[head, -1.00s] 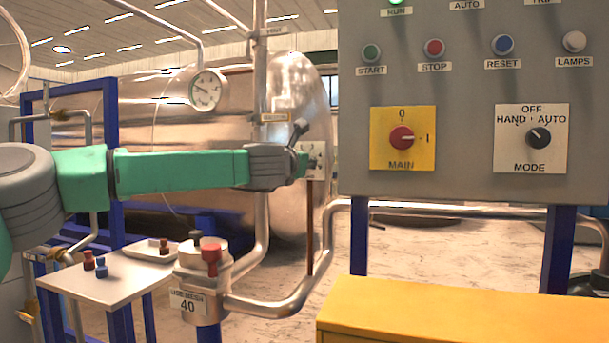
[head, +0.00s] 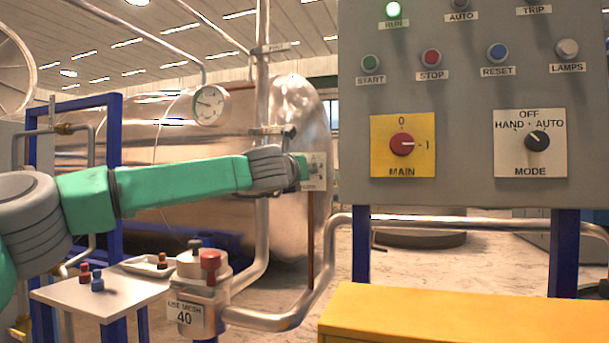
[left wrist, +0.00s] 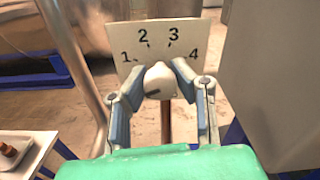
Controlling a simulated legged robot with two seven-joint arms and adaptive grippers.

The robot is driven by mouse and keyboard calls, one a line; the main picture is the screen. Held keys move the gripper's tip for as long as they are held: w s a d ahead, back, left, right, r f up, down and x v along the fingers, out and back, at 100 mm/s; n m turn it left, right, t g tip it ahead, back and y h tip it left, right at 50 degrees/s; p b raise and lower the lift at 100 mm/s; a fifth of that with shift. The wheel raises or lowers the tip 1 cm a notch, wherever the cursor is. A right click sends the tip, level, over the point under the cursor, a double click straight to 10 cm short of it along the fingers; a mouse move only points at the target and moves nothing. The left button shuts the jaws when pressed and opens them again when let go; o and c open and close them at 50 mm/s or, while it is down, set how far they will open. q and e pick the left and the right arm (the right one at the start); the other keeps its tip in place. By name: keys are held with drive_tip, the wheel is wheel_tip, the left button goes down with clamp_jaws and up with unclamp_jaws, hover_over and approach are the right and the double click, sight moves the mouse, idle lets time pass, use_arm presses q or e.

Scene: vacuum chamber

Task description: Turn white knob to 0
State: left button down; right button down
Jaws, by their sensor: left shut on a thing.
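The white knob (left wrist: 160,82) sits on a pale dial plate (left wrist: 120,36) marked 1, 2, 3 and 4 in the left wrist view. A 0 mark is not visible there. My left gripper (left wrist: 158,72) is shut on the knob, with one finger on each side. A dark mark shows low on the knob, but I cannot tell which number it points to. In the head view the dial plate (head: 317,172) is at the end of my left arm, and the knob is hidden by the hand. My right gripper is not in view.
A grey control panel (head: 470,95) with buttons, a red MAIN switch (head: 402,142) and a black MODE switch (head: 537,140) stands to the right. A yellow cabinet (head: 460,318) is below it. A small table (head: 100,295) and pipes stand lower left.

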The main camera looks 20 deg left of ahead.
use_arm(q)
drive_tip(key=shift+w+d+f, duration=0.1)
drive_tip(key=shift+d+f, duration=0.05)
drive_tip(key=shift+f, duration=0.35)
drive_tip(key=c, duration=1.3)
unclamp_jaws()
drive_tip(key=shift+o, duration=0.2)
drive_tip(key=shift+r, duration=0.2)
drive_tip(key=shift+a+r, duration=0.15)
drive_tip(key=shift+a, duration=0.05)
drive_tip(key=s, duration=1.2)
drive_tip(key=shift+a, duration=0.25)
drive_tip(key=shift+f, duration=0.2)
